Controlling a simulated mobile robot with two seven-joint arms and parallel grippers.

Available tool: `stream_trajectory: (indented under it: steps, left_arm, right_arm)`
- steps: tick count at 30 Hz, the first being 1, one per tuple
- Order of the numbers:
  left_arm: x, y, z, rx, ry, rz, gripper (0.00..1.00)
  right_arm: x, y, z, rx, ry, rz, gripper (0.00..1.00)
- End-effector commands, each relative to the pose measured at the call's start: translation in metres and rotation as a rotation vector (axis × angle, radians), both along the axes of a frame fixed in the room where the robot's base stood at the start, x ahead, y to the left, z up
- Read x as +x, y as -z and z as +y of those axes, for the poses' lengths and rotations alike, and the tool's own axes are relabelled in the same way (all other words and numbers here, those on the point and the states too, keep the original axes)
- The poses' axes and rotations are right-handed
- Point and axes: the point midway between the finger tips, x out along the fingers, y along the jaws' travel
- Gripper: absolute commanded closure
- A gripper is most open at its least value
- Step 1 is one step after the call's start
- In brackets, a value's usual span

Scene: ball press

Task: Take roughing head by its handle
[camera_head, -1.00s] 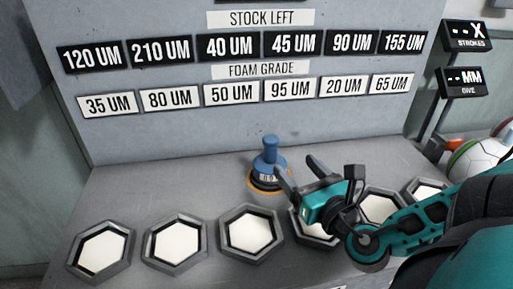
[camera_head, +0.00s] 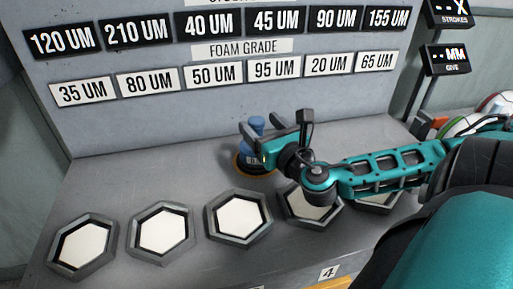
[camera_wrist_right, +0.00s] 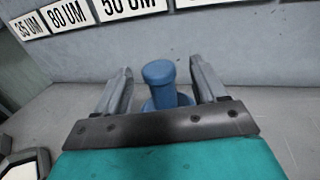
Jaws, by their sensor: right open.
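The roughing head is a blue tool with a knobbed upright handle (camera_head: 256,124) and a round base with an orange rim (camera_head: 247,171). It stands on the grey bench below the foam grade labels. My right gripper (camera_head: 273,128) is at the handle, with its body hiding much of the tool. In the right wrist view the blue handle (camera_wrist_right: 159,80) stands between the two open fingers, with a gap on each side. My left gripper is not in view.
Hexagonal trays with white pads line the bench front, such as the leftmost one (camera_head: 83,246); my right arm covers some of them. A grey panel with stock and grade labels (camera_head: 214,75) rises behind. Balls (camera_head: 494,103) and two displays (camera_head: 447,58) are at the right.

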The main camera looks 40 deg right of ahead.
Motion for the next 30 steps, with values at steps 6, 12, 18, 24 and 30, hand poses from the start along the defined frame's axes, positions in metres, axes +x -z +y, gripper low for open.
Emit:
stream_trajectory:
  steps: [6, 12, 18, 24, 30]
  left_arm:
    - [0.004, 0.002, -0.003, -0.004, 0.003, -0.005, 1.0]
    - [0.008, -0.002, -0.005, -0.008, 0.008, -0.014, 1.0]
    - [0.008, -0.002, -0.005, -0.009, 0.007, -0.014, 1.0]
    - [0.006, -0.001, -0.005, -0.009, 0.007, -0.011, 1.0]
    - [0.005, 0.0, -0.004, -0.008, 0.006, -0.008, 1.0]
  right_arm:
    - [0.025, 0.002, -0.005, 0.001, 0.001, -0.007, 0.29]
    - [0.041, 0.002, -0.009, 0.0, 0.001, -0.002, 0.29]
    - [0.044, 0.003, -0.009, -0.001, -0.001, 0.0, 0.29]
    - [0.044, 0.003, -0.009, -0.001, -0.001, 0.0, 0.38]
    - [0.044, 0.002, -0.009, -0.001, 0.0, 0.0, 0.57]
